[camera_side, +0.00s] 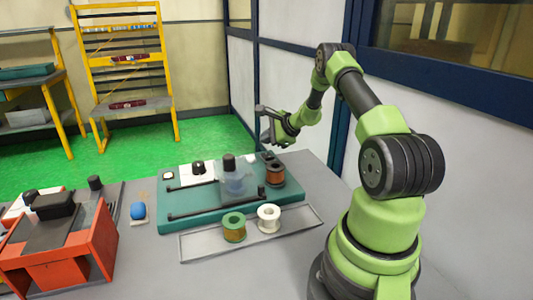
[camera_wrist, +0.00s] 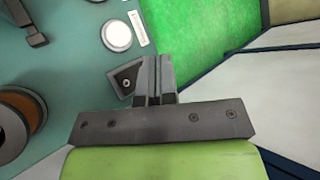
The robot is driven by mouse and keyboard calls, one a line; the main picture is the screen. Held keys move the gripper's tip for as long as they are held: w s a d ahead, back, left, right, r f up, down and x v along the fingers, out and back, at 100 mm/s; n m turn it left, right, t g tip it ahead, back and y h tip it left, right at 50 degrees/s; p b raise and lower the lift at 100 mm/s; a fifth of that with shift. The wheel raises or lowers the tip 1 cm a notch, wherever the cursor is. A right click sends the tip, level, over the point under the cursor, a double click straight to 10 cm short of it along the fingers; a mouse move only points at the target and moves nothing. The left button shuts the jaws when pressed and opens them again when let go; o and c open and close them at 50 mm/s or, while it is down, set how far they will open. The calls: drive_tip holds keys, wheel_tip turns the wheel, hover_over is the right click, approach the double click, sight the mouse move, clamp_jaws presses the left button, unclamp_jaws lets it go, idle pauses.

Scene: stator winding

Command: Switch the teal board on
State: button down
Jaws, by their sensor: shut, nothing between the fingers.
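The teal board (camera_side: 205,219) lies on the grey table in the side view and fills the left of the wrist view (camera_wrist: 70,75). My gripper (camera_side: 266,138) is above the board's far right corner in the side view. In the wrist view its fingers (camera_wrist: 154,72) are shut and empty, close to the button and to its lower right in the picture. I cannot tell the height gap or whether the button is pressed.
A copper-wound spool (camera_side: 275,175) stands on the board's right, beside a clear guard (camera_side: 232,187) with a black top. Green (camera_side: 234,228) and white (camera_side: 269,219) spools stand in a grey tray (camera_side: 301,222) in front. An orange stand (camera_side: 85,262) is at left.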

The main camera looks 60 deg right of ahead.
sight(266, 156)
drive_tip(key=shift+s+a+r, duration=0.15)
drive_tip(key=shift+r, duration=1.55)
drive_tip(key=shift+a+r, duration=0.2)
drive_tip(key=w+a+r+n+g+y, duration=0.1)
drive_tip(key=a+r+n+y, duration=0.1)
drive_tip(key=a+r+n, duration=0.7)
drive_tip(key=a+r+n+g+y, duration=0.1)
drive_tip(key=a+r+n+y, duration=0.1)
drive_tip(key=a+r, duration=0.8)
drive_tip(key=s+a+r+n, duration=0.1)
drive_tip(key=s+a+n, duration=0.55)
drive_tip(key=a, duration=0.65)
drive_tip(key=s+a+n, duration=0.1)
drive_tip(key=s+n, duration=0.1)
drive_tip(key=s, duration=0.4)
drive_tip(key=s+a+n+g, duration=0.1)
drive_tip(key=s+a+n, duration=0.1)
drive_tip(key=s, duration=0.5)
drive_tip(key=shift+a+f+n+h, duration=0.2)
drive_tip(key=shift+a+n+h, duration=0.1)
drive_tip(key=shift+n, duration=0.55)
